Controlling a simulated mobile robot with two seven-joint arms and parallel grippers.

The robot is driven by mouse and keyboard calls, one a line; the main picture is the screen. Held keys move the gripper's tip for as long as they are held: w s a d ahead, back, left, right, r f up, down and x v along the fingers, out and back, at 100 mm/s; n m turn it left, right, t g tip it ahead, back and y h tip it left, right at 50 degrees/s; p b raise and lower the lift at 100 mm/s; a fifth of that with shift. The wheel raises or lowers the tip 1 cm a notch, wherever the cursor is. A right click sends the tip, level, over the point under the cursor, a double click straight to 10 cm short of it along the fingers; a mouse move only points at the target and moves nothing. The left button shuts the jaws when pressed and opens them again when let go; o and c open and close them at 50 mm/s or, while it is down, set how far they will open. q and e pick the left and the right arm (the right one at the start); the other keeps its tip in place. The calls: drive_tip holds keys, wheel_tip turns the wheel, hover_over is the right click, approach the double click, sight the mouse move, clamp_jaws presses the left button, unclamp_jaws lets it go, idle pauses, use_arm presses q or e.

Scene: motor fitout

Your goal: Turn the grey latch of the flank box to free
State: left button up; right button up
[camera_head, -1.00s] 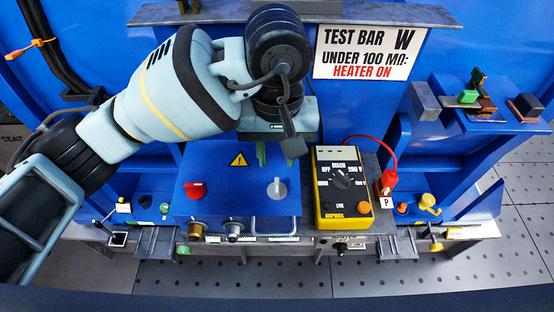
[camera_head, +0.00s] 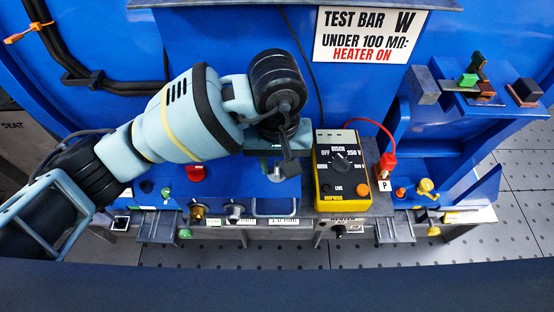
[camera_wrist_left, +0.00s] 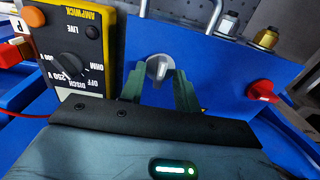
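The flank box (camera_head: 235,185) is the blue box at the middle of the bench, with a red knob (camera_head: 196,173) and a grey latch (camera_head: 274,175) on its face. The latch also shows in the left wrist view (camera_wrist_left: 158,68). My left gripper (camera_wrist_left: 159,78) is open there, with one green finger on each side of the latch; I cannot tell whether either touches it. In the head view my left gripper (camera_head: 277,164) is over the latch and partly hides it. My right gripper is not in view.
A yellow tester (camera_head: 341,172) stands close to the box's right, with a red lead to a red plug (camera_head: 386,163). A metal handle (camera_head: 275,206) and brass and silver fittings (camera_head: 197,212) line the box's front edge. A blue shelf with small blocks (camera_head: 475,90) is at right.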

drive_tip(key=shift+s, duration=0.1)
use_arm(q)
clamp_jaws()
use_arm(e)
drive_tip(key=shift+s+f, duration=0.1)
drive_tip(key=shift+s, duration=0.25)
use_arm(q)
drive_tip(key=shift+n, duration=0.4)
drive_tip(key=n+p, duration=0.1)
drive_tip(key=n, duration=0.4)
drive_tip(key=shift+r+n, duration=0.1)
drive_tip(key=shift+n, duration=1.1)
drive_tip(key=n+p, duration=0.1)
drive_tip(key=n, duration=0.2)
drive_tip(key=shift+n, duration=0.3)
drive_tip(key=n+p, duration=0.2)
drive_tip(key=n, duration=0.2)
drive_tip(key=shift+n, duration=0.3)
drive_tip(key=shift+n+p, duration=0.55)
drive_tip(key=shift+n, duration=0.25)
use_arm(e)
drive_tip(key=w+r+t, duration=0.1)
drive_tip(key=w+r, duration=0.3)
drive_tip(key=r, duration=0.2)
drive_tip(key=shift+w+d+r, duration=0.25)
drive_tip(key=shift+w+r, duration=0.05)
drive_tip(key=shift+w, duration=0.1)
